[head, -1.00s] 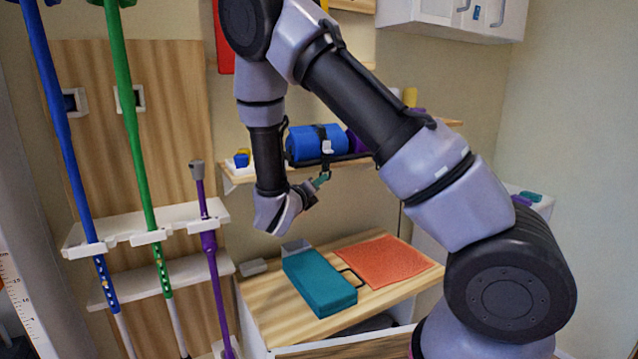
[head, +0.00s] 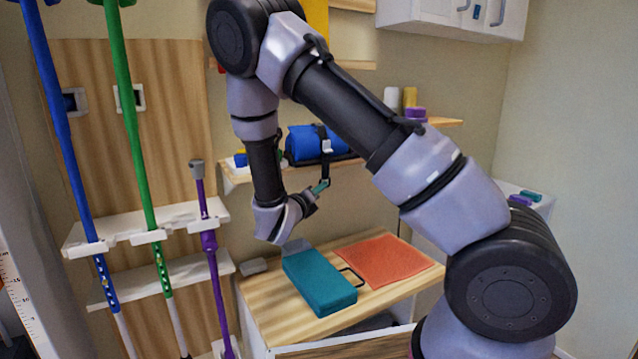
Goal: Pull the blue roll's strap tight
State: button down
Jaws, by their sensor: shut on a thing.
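The blue roll (head: 305,143) lies on its side on the wall shelf, partly covered by my arm at its right. A black strap (head: 324,168) goes around it, with a small pale buckle (head: 326,146) at its front. The strap's tail hangs down in front of the shelf to a teal end (head: 320,187). My gripper (head: 314,194) is below the shelf edge, shut on this strap end. The fingertips are small and partly hidden. The tail between buckle and gripper looks straight.
The wooden shelf (head: 440,122) also bears purple and white items at its right. Below, a teal case (head: 318,281) and an orange towel (head: 385,260) lie on a cabinet top. Blue, green and purple poles (head: 208,240) stand in a rack at left.

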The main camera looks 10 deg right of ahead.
notch_tip(320, 180, down, 4)
jog(key=shift+w+a+f, duration=0.1)
jog(key=c, duration=0.9)
grip_release()
jog(key=v, duration=1)
jog(key=shift+s+a, duration=0.2)
jog(key=shift+s, duration=0.15)
jog(key=shift+d, duration=0.1)
